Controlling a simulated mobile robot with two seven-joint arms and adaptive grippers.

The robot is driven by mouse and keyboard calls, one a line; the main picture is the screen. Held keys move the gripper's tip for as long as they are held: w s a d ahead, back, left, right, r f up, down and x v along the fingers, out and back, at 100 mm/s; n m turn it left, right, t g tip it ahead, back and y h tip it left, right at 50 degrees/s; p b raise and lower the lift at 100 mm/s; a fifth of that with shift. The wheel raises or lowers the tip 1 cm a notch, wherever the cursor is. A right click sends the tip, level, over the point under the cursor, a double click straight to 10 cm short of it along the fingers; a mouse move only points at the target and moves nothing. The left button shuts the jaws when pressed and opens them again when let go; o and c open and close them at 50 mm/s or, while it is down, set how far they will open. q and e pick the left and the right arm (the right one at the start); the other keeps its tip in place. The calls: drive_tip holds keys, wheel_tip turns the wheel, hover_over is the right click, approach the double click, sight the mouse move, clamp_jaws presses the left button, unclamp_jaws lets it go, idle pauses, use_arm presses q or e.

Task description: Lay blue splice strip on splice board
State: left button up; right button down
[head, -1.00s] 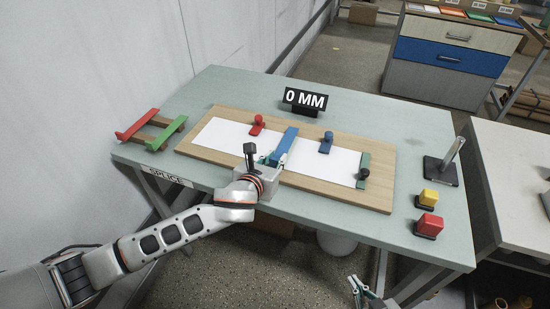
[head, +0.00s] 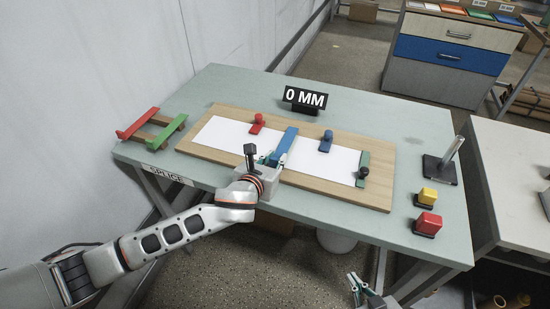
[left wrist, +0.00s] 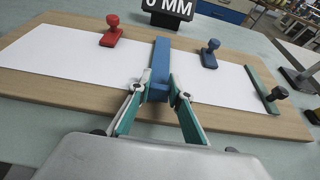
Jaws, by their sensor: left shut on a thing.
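The blue splice strip (head: 287,142) lies across the white paper near the middle of the wooden splice board (head: 330,187). It also shows in the left wrist view (left wrist: 161,62), running away from me over the paper. My left gripper (left wrist: 158,92) is shut on the strip's near end, at the board's near side. In the head view my left gripper (head: 272,162) partly hides that end. Whether the strip rests flat on the paper is hard to tell. My right gripper (head: 362,287) is low at the bottom edge, off the table's front, with its fingers apart.
A red stamp (head: 257,124) and a blue stamp (head: 326,142) stand on the board, with a dark-knobbed green piece (head: 363,170) at its right. A rack (head: 152,130) holds red and green strips. Yellow (head: 427,197) and red (head: 428,223) blocks and a sign (head: 305,100) stand on the table.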

use_arm(q)
drive_tip(key=shift+f, duration=0.55)
idle(0.5)
drive_tip(key=o, duration=0.9)
drive_tip(key=shift+c, duration=0.2)
drive_tip(key=shift+s, duration=0.1)
drive_tip(key=v, duration=1.2)
drive_tip(key=shift+r, duration=0.1)
